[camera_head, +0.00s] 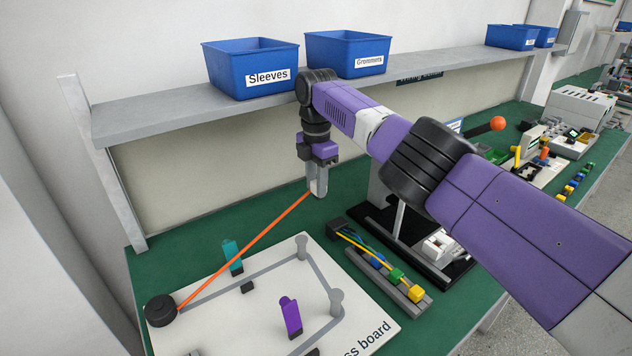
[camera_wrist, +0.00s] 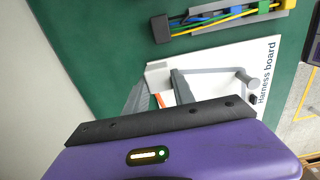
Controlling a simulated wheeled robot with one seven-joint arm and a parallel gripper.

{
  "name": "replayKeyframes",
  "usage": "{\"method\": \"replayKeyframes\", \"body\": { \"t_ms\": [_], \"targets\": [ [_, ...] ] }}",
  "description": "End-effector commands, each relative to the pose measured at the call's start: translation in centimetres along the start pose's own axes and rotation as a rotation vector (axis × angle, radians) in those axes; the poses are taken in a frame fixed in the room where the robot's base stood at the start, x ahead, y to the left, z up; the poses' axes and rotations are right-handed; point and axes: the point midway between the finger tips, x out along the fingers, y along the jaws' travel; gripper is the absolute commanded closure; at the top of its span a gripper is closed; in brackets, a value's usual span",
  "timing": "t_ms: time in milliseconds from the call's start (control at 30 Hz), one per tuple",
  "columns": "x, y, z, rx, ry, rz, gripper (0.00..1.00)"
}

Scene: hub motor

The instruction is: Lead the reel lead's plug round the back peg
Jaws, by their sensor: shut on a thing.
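My gripper (camera_head: 318,192) points down in the head view, shut on the end of the orange reel lead (camera_head: 245,248). The plug itself is mostly hidden between the fingers. The lead runs straight and taut from the black reel (camera_head: 160,309) at the board's left corner up to my gripper. The back peg (camera_head: 301,245), a grey post, stands at the far corner of the white harness board (camera_head: 372,318). My gripper is beyond and above it; the lead passes apart from it in the picture. In the wrist view a short orange piece of lead (camera_wrist: 160,100) shows.
Another grey peg (camera_head: 336,301), a teal clip (camera_head: 232,256) and a purple clip (camera_head: 290,317) stand on the board. A tray of coloured wires (camera_head: 385,265) lies right of it. The shelf (camera_head: 180,113) with blue bins (camera_head: 250,68) overhangs behind my gripper.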

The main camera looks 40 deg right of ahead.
Motion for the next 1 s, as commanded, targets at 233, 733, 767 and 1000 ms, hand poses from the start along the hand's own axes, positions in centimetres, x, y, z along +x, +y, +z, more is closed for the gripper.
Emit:
{"method": "replayKeyframes", "body": {
  "t_ms": [233, 733, 767, 1000],
  "targets": [
    [3.4, 0.0, 0.0, 0.001, 0.001, -0.001, 1.0],
    [9.3, 0.0, 0.0, 0.0, 0.0, 0.0, 1.0],
    [9.5, 0.0, 0.0, 0.0, 0.0, 0.0, 1.0],
    [9.9, 0.0, 0.0, 0.0, 0.0, 0.001, 1.0]
  ]
}}
